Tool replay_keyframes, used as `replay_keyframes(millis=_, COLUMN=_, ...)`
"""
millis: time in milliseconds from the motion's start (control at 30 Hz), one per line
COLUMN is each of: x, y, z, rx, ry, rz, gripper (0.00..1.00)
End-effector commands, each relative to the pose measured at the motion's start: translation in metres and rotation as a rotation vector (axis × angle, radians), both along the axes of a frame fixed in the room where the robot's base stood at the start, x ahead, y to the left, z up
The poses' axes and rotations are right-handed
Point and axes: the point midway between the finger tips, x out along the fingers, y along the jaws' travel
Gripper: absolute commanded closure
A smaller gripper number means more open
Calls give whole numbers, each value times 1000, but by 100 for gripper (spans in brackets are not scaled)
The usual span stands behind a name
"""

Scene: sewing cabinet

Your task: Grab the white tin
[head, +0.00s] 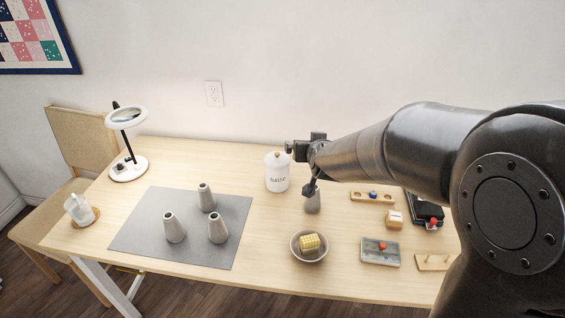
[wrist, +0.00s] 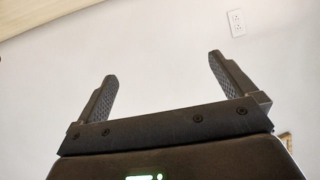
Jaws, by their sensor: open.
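The white tin (head: 277,175) stands upright on the table, right of the grey mat. It has a lid with a small tan knob and dark lettering on its front. My gripper (head: 300,165) is just to the right of the tin in the head view, near its lid height. Whether it touches the tin cannot be told. In the wrist view my gripper (wrist: 165,88) is open, with only wall and nothing between its fingers. The tin does not show in the wrist view.
Several grey cones stand about the grey mat (head: 147,240) and beside my gripper. A bowl (head: 309,247) with a yellow block sits in front. Small boxes and a wooden rack (head: 372,197) lie at right.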

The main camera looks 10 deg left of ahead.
Motion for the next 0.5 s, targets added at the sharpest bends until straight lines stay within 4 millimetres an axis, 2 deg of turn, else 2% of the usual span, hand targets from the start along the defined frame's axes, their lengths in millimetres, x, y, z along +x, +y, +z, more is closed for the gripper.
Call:
replay_keyframes(millis=33, x=12, y=11, z=-12, rx=5, ry=-19, rz=0, gripper=0)
replay_keyframes(millis=200, x=45, y=42, z=-43, rx=24, ry=-115, rz=-19, gripper=0)
replay_keyframes(millis=500, x=79, y=88, z=-111, rx=31, ry=-278, rz=-89, gripper=0)
